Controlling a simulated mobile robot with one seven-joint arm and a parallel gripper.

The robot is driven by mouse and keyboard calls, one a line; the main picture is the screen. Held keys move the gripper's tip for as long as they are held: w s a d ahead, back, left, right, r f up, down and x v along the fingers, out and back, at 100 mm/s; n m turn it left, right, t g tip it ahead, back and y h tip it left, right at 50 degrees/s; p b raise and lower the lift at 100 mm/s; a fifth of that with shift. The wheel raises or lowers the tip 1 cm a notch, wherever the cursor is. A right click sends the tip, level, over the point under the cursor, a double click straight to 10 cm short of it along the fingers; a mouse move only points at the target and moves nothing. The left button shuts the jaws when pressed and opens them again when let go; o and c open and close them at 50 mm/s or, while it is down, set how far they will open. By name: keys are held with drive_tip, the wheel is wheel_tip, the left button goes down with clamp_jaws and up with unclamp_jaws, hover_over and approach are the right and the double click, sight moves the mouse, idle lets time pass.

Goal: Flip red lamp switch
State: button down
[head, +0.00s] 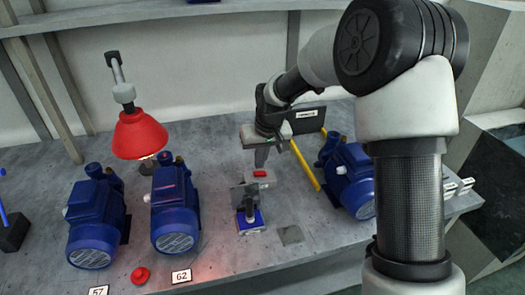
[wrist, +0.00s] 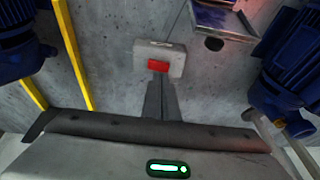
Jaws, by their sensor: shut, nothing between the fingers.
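A red lamp (head: 140,135) on a jointed stand is at the back left of the bench; a bright patch under its shade and a reddish glow nearby suggest it is lit. A small grey box with a red rocker, the switch (head: 261,174), lies on the bench mid-right. In the wrist view, the switch (wrist: 175,52) is just beyond my fingertips, its red rocker facing me. My gripper (head: 261,163) points down, shut and empty, right above or behind the box. In the wrist view my gripper (wrist: 160,85) ends near the rocker; I cannot tell whether it touches.
Blue pumps (head: 175,210) stand left of the switch, and another blue pump (head: 347,178) stands to its right. A yellow bar (head: 305,165) lies between. A blue-based device (head: 250,222) sits in front of the box. A red dome button (head: 141,275) is at the front left.

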drive_tip(key=shift+a+f, duration=0.2)
drive_tip(key=shift+f, duration=0.65)
